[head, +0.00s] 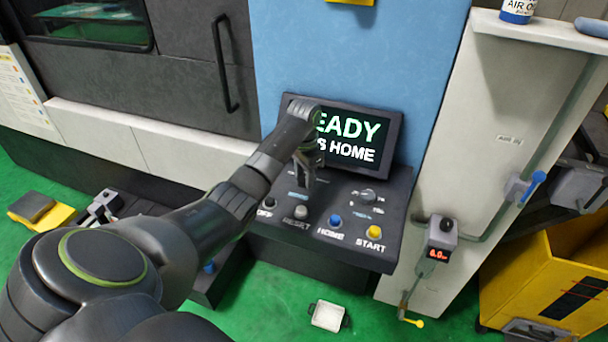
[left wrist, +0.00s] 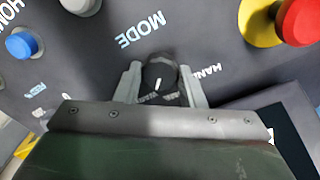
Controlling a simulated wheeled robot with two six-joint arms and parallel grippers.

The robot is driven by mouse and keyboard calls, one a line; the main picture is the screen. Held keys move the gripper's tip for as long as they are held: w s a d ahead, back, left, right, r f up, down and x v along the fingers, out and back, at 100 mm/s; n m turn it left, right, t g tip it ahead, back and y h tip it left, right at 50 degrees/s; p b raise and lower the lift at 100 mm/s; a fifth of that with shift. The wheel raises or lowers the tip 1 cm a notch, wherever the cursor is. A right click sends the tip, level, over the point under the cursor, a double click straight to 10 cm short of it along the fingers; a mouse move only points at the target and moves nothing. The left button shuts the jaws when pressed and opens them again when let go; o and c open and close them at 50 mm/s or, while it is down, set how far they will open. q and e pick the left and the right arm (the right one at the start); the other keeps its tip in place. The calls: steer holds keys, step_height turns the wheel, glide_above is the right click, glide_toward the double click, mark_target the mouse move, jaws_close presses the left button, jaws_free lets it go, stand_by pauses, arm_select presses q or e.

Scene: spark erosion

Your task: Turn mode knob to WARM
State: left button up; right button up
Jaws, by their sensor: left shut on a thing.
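The mode knob (left wrist: 160,70) is a dark round knob with a white pointer line, beside the MODE label in the left wrist view. My left gripper (left wrist: 159,86) has one grey finger on each side of the knob and is shut on it. Small white labels around the knob are partly covered by the fingers, and I cannot tell exactly which one the line points at. In the head view my left gripper (head: 304,172) reaches down onto the control panel (head: 345,210) in front of the screen, and hides the knob there. My right gripper is not in view.
The screen (head: 350,138) reads partly "EADY" and "HOME". Near the gripper are a grey RESET button (head: 302,212), a blue HOME button (head: 335,220), a yellow START button (head: 375,232) and another knob (head: 367,195). A red button (left wrist: 302,20) on yellow shows in the wrist view.

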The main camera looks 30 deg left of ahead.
arm_select(q)
steer(key=shift+w+r+m, duration=0.1)
steer(key=shift+m, duration=0.2)
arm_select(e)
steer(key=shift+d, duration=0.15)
arm_select(q)
steer(key=o, duration=1)
